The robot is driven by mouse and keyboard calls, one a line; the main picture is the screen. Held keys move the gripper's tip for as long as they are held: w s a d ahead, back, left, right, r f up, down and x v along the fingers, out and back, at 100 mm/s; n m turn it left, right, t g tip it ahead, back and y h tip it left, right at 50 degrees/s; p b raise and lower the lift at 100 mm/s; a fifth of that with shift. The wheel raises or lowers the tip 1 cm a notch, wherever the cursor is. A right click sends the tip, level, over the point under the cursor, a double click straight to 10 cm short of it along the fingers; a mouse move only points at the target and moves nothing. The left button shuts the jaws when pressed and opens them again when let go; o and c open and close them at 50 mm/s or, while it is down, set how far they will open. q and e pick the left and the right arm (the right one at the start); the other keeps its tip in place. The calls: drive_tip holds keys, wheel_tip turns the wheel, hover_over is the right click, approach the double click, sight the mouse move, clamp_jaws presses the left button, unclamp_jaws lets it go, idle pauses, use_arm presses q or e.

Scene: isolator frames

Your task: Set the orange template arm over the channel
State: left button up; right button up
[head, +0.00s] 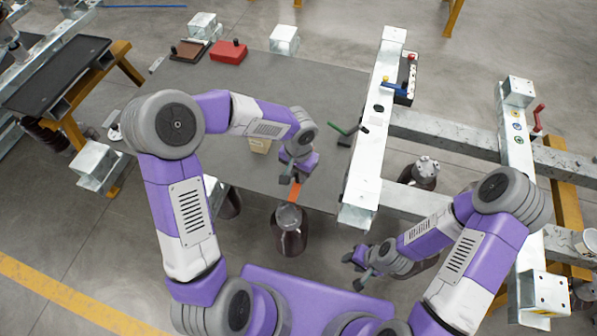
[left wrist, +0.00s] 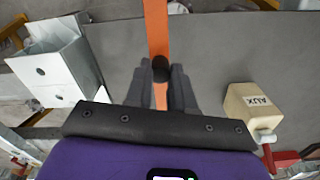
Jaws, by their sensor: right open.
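The orange template arm (head: 294,192) is a flat bar, mostly hidden by my left gripper in the head view. In the left wrist view the orange bar (left wrist: 156,25) runs from the top edge down between my fingers. My left gripper (head: 289,178) has its fingers on both sides of a dark round knob (left wrist: 160,70) on the bar, and they look closed on it. My right gripper (head: 362,268) is open and empty, low beside the near end of the galvanised beam (head: 360,190). I cannot tell which part is the channel.
A beige AUX box (left wrist: 252,108) stands on the grey table (head: 330,85) beside the left gripper. A red box (head: 229,51) lies at the back. The middle of the table is clear.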

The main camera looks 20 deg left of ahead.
use_arm(q)
clamp_jaws()
